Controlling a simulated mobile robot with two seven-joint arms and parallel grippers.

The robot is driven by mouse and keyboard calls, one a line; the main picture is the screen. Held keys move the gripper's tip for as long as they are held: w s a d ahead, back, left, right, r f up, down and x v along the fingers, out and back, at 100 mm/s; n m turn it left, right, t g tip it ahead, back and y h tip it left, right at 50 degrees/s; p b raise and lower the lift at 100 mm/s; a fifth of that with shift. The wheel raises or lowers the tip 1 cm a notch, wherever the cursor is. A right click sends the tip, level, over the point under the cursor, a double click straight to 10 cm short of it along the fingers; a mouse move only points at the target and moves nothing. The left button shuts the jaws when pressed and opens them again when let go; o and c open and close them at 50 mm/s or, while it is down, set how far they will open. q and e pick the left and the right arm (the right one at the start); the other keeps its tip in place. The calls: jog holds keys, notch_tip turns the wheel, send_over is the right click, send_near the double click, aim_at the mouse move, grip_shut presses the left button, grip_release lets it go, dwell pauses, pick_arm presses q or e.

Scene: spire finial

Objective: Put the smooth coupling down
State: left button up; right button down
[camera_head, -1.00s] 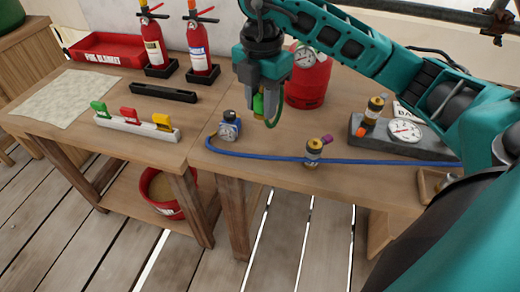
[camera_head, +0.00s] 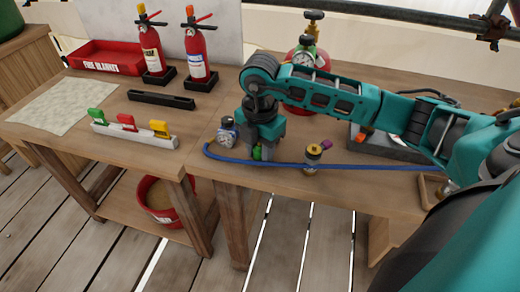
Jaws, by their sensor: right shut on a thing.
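My right gripper (camera_head: 262,150) points down at the front of the workbench (camera_head: 225,172), just behind the blue hose. A brass coupling (camera_head: 313,158) with a purple tip stands upright to the right of the gripper. My left gripper is not in view.
The blue hose (camera_head: 350,166) runs along the bench's front edge. A red cylinder (camera_head: 300,108) with a gauge stands behind my right arm. A grey block (camera_head: 375,146) is partly covered by that arm. A clip rack (camera_head: 135,134) and two extinguishers (camera_head: 196,50) are at left.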

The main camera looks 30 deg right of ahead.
aim_at(260, 145)
jog(key=c, duration=1.2)
grip_release()
jog(key=shift+f, duration=0.15)
jog(key=shift+c, duration=0.2)
jog(key=o, duration=0.5)
jog(key=shift+c, duration=0.2)
jog(key=shift+r, duration=0.4)
notch_tip(260, 145, up, 10)
jog(key=shift+r+p, duration=0.25)
jog(key=shift+p, duration=0.3)
jog(key=shift+r, duration=0.55)
